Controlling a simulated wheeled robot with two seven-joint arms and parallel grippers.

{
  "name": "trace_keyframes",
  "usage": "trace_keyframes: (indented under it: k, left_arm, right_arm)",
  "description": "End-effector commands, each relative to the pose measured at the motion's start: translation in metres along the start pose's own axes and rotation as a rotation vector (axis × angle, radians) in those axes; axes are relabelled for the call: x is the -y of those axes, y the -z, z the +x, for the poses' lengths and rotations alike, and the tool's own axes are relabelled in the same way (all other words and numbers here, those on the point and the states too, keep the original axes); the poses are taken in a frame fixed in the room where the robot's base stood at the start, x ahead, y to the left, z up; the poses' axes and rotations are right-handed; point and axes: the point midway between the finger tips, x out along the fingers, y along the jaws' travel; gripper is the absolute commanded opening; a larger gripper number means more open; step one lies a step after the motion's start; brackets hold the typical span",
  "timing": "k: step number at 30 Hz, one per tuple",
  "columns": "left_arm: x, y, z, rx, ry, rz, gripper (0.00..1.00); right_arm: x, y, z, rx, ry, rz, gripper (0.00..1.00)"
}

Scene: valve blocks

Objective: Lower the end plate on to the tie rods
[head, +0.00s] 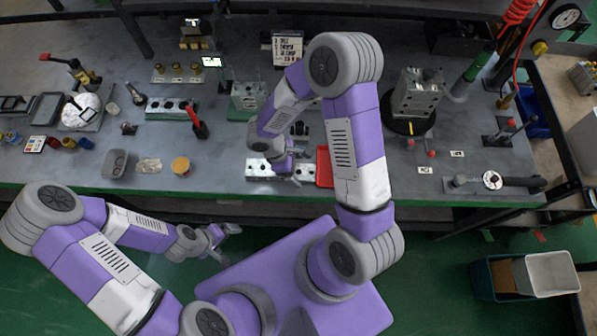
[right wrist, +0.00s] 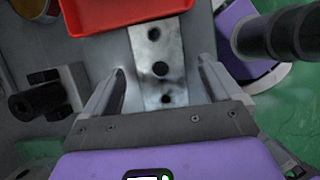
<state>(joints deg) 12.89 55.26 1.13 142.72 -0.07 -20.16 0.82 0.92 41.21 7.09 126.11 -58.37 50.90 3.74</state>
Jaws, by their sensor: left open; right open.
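A flat silver plate with several dark holes (head: 258,172) lies near the bench's front edge, partly hidden by my right gripper (head: 291,170); it looks like the end plate. In the right wrist view the plate (right wrist: 158,42) runs between the two fingers of my right gripper (right wrist: 162,72). The fingers are open, one on each side, with gaps to the plate. A silver block stack (head: 416,92) stands on a black round base at the right. I cannot make out tie rods clearly. My left gripper (head: 222,238) is open and empty, off the bench's front edge.
A red tray (head: 324,166) lies close to the plate; it also shows in the right wrist view (right wrist: 120,14). Another silver block (head: 247,96) and a rail with holes (head: 170,107) stand further back. A red-handled tool (head: 198,124) is left of my right arm.

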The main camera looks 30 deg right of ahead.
Motion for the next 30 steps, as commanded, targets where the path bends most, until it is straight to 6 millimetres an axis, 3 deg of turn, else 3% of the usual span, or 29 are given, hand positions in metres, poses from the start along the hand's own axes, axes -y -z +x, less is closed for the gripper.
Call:
trace_keyframes:
  k: [3, 11, 24, 30]
  left_arm:
    - [0.001, 0.0003, 0.0027, 0.0, 0.0, 0.0, 0.92]
    - [0.0008, 0.0003, 0.0023, 0.0, 0.0, 0.0, 0.92]
    - [0.0008, 0.0003, 0.0023, -0.001, 0.0, 0.0, 0.92]
    - [0.0008, 0.0003, 0.0022, 0.0, 0.0, 0.0, 0.92]
  right_arm:
    - [0.0005, 0.0004, 0.0113, -0.001, 0.001, -0.001, 0.92]
    - [0.0005, 0.0, 0.0121, -0.001, 0.001, 0.0, 0.9]
    - [0.0005, 0.0002, 0.0119, -0.002, 0.001, 0.0, 0.23]
    - [0.0004, 0.0001, 0.0115, -0.002, 0.0, 0.0, 0.2]
